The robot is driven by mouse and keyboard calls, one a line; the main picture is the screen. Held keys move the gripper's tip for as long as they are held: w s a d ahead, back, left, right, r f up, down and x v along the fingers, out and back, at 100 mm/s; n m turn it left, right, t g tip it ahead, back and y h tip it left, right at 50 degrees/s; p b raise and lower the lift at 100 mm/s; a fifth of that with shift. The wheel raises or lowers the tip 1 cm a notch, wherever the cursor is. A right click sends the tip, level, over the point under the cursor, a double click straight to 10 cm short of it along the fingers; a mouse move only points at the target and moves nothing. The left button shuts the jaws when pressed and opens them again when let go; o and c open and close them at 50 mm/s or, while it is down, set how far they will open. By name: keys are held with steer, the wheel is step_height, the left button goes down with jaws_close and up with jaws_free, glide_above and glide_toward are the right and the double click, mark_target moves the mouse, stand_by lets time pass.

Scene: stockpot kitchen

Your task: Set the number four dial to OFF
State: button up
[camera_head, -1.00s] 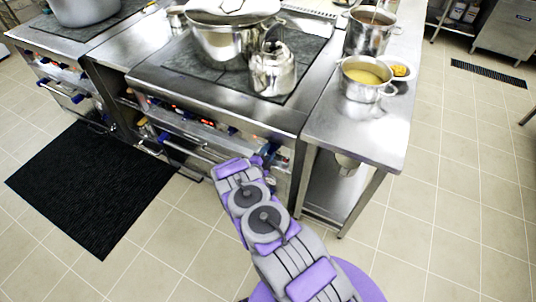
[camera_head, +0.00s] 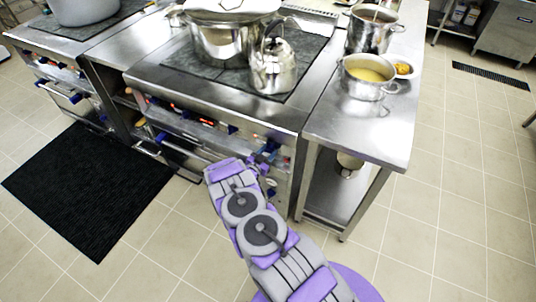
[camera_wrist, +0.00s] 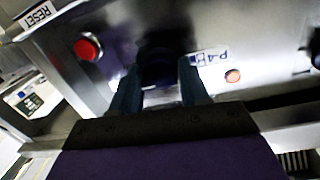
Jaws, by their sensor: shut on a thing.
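The number four dial (camera_wrist: 158,70) is a dark knob on the steel stove front in the wrist view, beside a label (camera_wrist: 210,57) that reads P4. The two fingers of my gripper (camera_wrist: 160,88) are on either side of the dial and shut on it. The dial's pointer and its OFF mark cannot be made out. In the head view my gripper (camera_head: 258,165) is at the right part of the stove's front panel, and my arm hides much of it there.
A red button (camera_wrist: 88,47) and a RESET label (camera_wrist: 38,15) are left of the dial in the wrist view. A small orange-red light (camera_wrist: 233,76) is to its right. A kettle (camera_head: 272,68) and large pot (camera_head: 222,38) stand on the stove (camera_head: 215,112). A steel side table (camera_head: 350,130) stands to the right.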

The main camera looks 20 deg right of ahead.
steer(key=n, duration=0.4)
steer(key=shift+w+a+f+n, duration=0.1)
steer(key=shift+a+f+n, duration=0.05)
steer(key=shift+a+n, duration=0.15)
steer(key=n, duration=0.4)
steer(key=shift+d+h, duration=0.1)
steer(key=shift+h, duration=0.3)
steer(key=n, duration=0.5)
steer(key=shift+f+t, duration=0.1)
steer(key=shift+t, duration=0.2)
steer(key=shift+n, duration=2)
steer(key=o, duration=0.8)
steer(key=shift+f, duration=0.15)
steer(key=shift+o, duration=1.2)
steer(key=shift+r, duration=0.2)
